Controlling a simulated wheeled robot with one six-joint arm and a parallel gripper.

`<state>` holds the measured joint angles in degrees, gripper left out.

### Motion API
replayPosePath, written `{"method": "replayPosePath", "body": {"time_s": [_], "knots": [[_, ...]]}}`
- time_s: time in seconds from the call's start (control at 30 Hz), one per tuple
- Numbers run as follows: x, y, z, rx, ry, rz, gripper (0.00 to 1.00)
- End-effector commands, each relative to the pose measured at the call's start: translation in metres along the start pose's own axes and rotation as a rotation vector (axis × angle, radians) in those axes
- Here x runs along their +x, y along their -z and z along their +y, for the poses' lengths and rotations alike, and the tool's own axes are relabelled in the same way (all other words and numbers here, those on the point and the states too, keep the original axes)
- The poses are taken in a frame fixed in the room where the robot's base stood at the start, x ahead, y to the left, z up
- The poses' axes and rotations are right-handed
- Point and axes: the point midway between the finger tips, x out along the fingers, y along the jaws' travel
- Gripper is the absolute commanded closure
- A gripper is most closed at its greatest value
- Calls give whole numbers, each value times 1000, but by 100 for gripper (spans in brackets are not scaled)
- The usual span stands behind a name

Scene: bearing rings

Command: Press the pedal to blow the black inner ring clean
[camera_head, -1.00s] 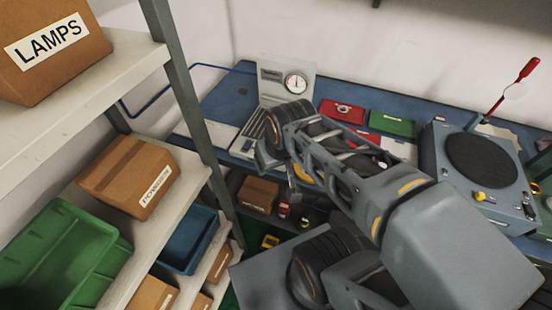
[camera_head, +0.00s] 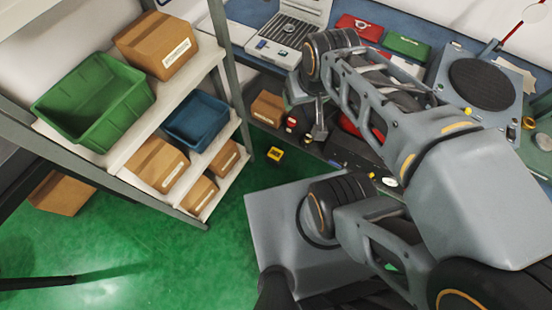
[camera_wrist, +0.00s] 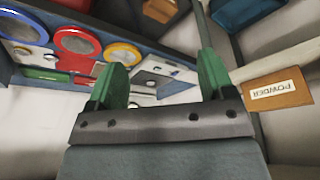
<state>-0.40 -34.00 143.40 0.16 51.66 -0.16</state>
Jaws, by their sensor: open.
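My gripper (camera_wrist: 160,78) shows in the wrist view with its two green fingers apart and nothing between them. In the head view my arm reaches over toward the blue bench, and the gripper end is small and partly hidden. A small yellow-and-black object (camera_head: 275,155) lies low by the green floor, between the shelf and the bench; it may be the pedal, but I cannot be sure. A light grey device with a slotted top (camera_head: 286,40) stands at the back left of the bench. I cannot make out the black inner ring.
A shelf (camera_head: 190,207) with cartons, a green bin (camera_head: 95,100) and a blue bin (camera_head: 198,122) stands at left. The green floor (camera_head: 150,245) before it is largely clear. A grey unit with a round black top (camera_head: 483,84) stands right. A POWDER box (camera_wrist: 275,90) is near my fingers.

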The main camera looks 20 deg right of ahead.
Motion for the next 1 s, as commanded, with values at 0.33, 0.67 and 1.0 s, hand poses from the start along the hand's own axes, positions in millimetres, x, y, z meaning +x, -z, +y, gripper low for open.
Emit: {"method": "replayPosePath", "body": {"time_s": [0.33, 0.67, 1.0], "knots": [[0, 0, 0, 0, 0, 0, 25], [0, 0, 0, 0, 0, 0, 41], [0, 0, 0, 0, 0, 0, 74]]}}
